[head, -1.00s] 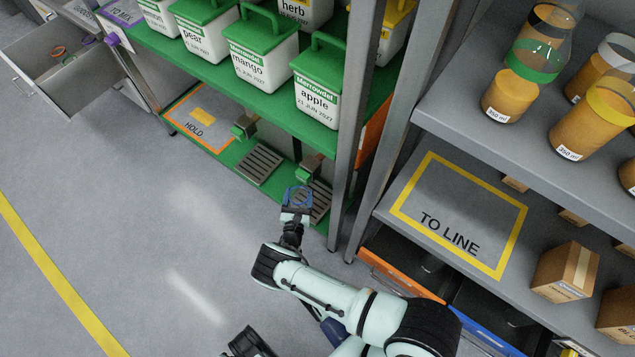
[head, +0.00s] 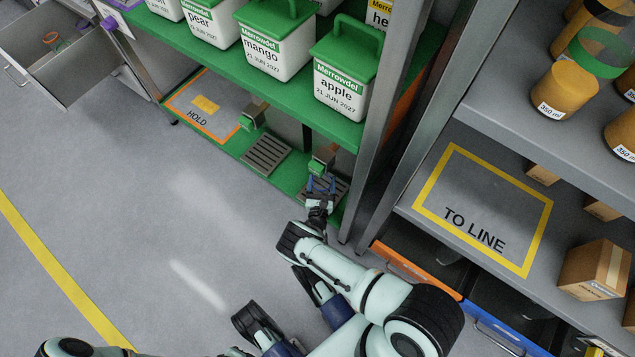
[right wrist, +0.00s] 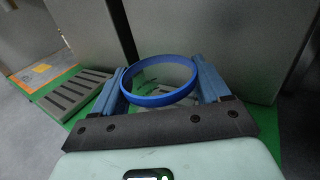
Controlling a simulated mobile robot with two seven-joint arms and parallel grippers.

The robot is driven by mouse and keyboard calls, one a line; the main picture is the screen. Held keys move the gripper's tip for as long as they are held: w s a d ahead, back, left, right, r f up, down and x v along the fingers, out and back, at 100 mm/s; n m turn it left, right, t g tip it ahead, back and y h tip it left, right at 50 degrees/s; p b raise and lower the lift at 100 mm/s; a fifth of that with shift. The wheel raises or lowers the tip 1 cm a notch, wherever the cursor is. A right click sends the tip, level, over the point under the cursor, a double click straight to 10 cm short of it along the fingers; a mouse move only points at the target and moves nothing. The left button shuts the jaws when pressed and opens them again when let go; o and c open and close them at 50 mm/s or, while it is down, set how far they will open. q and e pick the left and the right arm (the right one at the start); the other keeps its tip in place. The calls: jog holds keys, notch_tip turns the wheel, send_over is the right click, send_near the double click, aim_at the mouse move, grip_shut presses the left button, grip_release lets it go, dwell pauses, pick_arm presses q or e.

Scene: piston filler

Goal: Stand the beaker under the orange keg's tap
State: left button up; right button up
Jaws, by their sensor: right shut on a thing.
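The beaker is clear, with a blue band at its rim (right wrist: 160,100), and sits between the fingers of my right gripper (head: 320,185). The gripper is shut on it, seen also in the right wrist view (right wrist: 165,88). In the head view the beaker (head: 321,181) is small and partly hidden, at the right-hand tap (head: 322,161) and over the near part of its slotted drip tray (head: 338,186). I cannot tell whether it touches the tray. No keg reading orange is legible; the labels I read include mango (head: 275,50) and apple (head: 340,95). My left gripper is not discernible.
A second tap (head: 253,115) and drip tray (head: 265,156) stand to the left, beside the HOLD mat (head: 205,105). A metal post (head: 385,140) rises close right of my gripper. The right shelf holds a TO LINE square (head: 480,205).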

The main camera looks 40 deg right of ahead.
jog(key=shift+d, duration=0.15)
jog(key=shift+f, duration=0.1)
jog(key=shift+f, duration=0.15)
jog(key=o, duration=1.1)
